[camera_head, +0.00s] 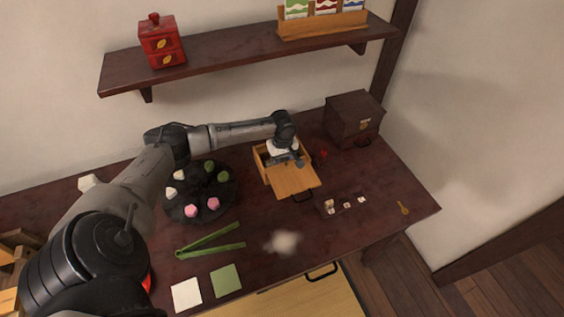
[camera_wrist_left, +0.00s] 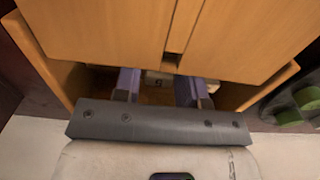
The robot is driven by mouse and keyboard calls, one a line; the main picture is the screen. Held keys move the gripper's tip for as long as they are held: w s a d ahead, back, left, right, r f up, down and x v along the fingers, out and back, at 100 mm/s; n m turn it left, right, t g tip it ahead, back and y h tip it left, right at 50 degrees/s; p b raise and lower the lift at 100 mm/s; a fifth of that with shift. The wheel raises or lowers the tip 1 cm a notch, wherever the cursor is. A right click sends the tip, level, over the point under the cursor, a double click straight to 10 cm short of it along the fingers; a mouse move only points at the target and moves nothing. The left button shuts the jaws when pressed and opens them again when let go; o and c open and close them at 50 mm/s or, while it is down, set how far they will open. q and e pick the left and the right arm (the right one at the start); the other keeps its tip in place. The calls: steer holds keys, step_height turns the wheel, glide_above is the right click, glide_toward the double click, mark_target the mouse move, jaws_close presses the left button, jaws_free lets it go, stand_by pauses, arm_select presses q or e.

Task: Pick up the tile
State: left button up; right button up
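A pale tile with a dark mark (camera_wrist_left: 157,78) lies inside a light wooden box (camera_wrist_left: 58,78), partly covered by the box's lid (camera_wrist_left: 110,32). The box also shows in the head view (camera_head: 262,168), with its lid (camera_head: 293,181) slid toward the front. My left gripper (camera_wrist_left: 159,90) reaches down into the open end of the box. Its two fingers stand apart with the tile showing between and beyond them. I cannot tell whether they touch it. In the head view my left gripper (camera_head: 285,160) is over the box and hides its inside. My right gripper is out of view.
A dark tray (camera_head: 325,209) with small pieces lies right of the lid, with a brass key-like item (camera_head: 403,208) farther right. A dark chest (camera_head: 352,118) stands behind. A black plate (camera_head: 180,212) with sweets and green tongs (camera_head: 212,246) are to the left.

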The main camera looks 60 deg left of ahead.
arm_select(q)
steer(key=c, duration=0.6)
